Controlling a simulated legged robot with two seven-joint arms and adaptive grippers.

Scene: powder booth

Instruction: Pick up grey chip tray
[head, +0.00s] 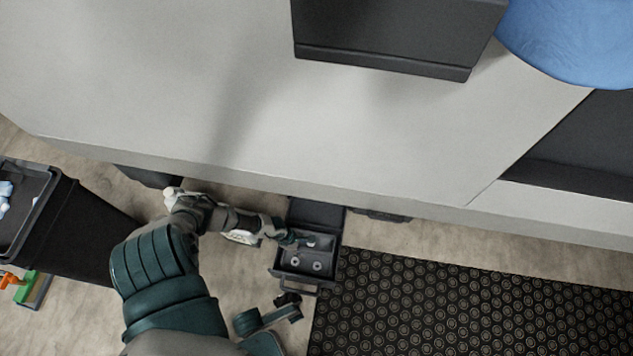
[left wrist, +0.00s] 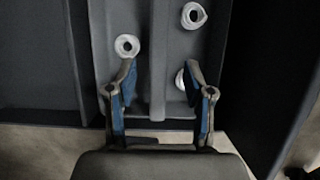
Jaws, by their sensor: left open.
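The grey chip tray (head: 292,262) sits inside an open dark toolbox (head: 298,282) on the floor; it also shows in the left wrist view (left wrist: 172,50). A raised divider runs along its middle, and a few pale rings (left wrist: 193,15) lie on both sides of it. My left gripper (head: 300,240) reaches in from the left over the box. In the left wrist view my left gripper (left wrist: 160,72) is open and empty, with one finger on each side of the divider. I cannot tell whether the fingers touch it.
A grey bench (head: 200,100) with a dark box on top lies just beyond the toolbox. The raised lid (head: 316,213) is on the bench side. A black patterned mat (head: 470,305) lies to the right. A dark bin (head: 80,235) stands at the left.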

